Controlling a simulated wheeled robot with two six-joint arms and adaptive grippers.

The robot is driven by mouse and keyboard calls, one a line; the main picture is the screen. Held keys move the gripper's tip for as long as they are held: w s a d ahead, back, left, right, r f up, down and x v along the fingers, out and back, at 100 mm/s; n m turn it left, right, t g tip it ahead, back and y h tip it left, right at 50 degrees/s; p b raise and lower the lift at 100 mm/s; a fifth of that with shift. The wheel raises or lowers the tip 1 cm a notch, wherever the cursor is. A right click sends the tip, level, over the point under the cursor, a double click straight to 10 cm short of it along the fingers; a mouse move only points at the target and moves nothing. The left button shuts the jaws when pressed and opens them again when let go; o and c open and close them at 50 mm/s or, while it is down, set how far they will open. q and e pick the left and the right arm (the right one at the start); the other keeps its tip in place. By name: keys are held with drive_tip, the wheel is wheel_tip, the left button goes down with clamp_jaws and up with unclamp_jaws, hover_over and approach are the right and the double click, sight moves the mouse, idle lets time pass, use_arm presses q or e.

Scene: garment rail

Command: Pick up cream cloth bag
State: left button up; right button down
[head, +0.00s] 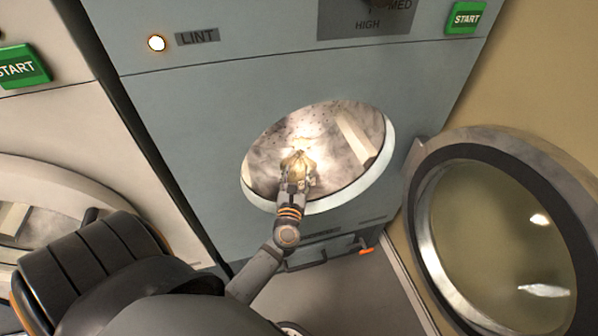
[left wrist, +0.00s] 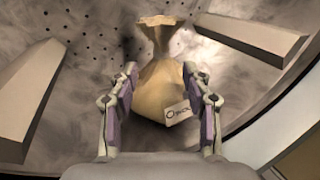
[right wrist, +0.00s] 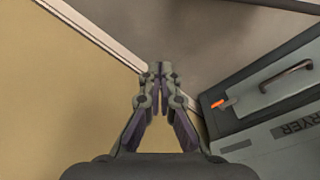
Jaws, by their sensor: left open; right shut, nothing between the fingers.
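The cream cloth bag (left wrist: 161,85) lies inside the dryer drum, with a gathered neck and a small white printed tag. It also shows in the head view (head: 298,160), small and partly hidden by my gripper. My left gripper (left wrist: 161,85) is open, with one finger on each side of the bag's body; I cannot tell whether they touch it. In the head view the left gripper (head: 297,170) reaches in through the round opening. My right gripper (right wrist: 161,70) is shut and empty, outside near the dryer's lower front.
The dryer's round opening has a pale rim (head: 385,150). Its round glass door (head: 500,235) stands open at the right. Drum paddles (left wrist: 262,33) flank the bag. A lower panel with a handle (right wrist: 285,75) and orange latch lies right of my right gripper. Another machine stands left.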

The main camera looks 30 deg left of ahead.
sight(301, 156)
use_arm(q)
drive_tip(key=x, duration=0.4)
drive_tip(key=shift+w+a, duration=0.1)
drive_tip(key=shift+w, duration=0.05)
drive_tip(key=shift+w+a, duration=0.25)
drive_tip(key=shift+w, duration=0.3)
drive_tip(key=x, duration=0.2)
drive_tip(key=b+x, duration=0.1)
drive_tip(key=x, duration=0.1)
drive_tip(key=shift+w+f, duration=0.25)
clamp_jaws()
use_arm(e)
drive_tip(key=shift+s+a+r, duration=0.1)
drive_tip(key=shift+a+r, duration=0.05)
drive_tip(key=shift+r, duration=0.5)
drive_tip(key=shift+s+a+r, duration=0.1)
drive_tip(key=shift+r, duration=0.5)
